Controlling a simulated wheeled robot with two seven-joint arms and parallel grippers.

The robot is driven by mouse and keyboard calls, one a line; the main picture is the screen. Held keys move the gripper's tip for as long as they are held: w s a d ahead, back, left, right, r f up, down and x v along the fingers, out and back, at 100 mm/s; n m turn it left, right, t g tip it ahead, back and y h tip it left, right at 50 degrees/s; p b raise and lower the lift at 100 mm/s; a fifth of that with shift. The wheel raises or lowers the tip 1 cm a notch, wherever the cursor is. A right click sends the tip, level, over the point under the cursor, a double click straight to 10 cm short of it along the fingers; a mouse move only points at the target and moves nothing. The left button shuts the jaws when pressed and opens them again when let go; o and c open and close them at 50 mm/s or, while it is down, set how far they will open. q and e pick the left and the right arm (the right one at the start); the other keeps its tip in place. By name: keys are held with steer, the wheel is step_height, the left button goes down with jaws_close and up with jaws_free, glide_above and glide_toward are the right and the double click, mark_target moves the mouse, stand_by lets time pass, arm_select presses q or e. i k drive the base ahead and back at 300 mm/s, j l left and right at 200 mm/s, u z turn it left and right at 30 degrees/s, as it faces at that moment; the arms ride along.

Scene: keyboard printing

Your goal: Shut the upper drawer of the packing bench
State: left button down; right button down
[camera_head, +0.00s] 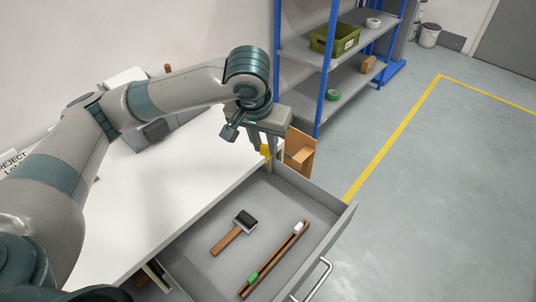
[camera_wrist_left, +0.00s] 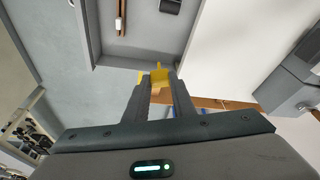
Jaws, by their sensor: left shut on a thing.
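The upper drawer (camera_head: 280,205) of the packing bench (camera_head: 165,195) stands open in the head view, with a bar handle (camera_head: 318,281) on its front. In it lie a wooden-handled tool with a dark head (camera_head: 236,231) and a wooden strip (camera_head: 275,262) bearing a green and a white piece. My left gripper (camera_head: 264,150) is above the drawer's far corner, shut on a small yellow thing (camera_head: 266,152). In the left wrist view the yellow thing (camera_wrist_left: 158,75) is between the fingertips, with the drawer (camera_wrist_left: 160,42) beyond. Whether it touches the drawer I cannot tell. My right gripper is not in view.
A cardboard box (camera_head: 302,150) is just beyond the drawer. A blue-framed shelf rack (camera_head: 335,68) with a green crate (camera_head: 335,38) stands behind. The floor (camera_head: 440,200) to the right of the drawer is clear.

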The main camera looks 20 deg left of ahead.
mark_target(283, 199)
steer(key=k+l+u, duration=0.2)
steer(key=u, duration=0.15)
steer(key=k+l+u, duration=0.1)
steer(key=u, duration=0.25)
steer(key=k+u, duration=0.35)
steer(key=i+l, duration=0.05)
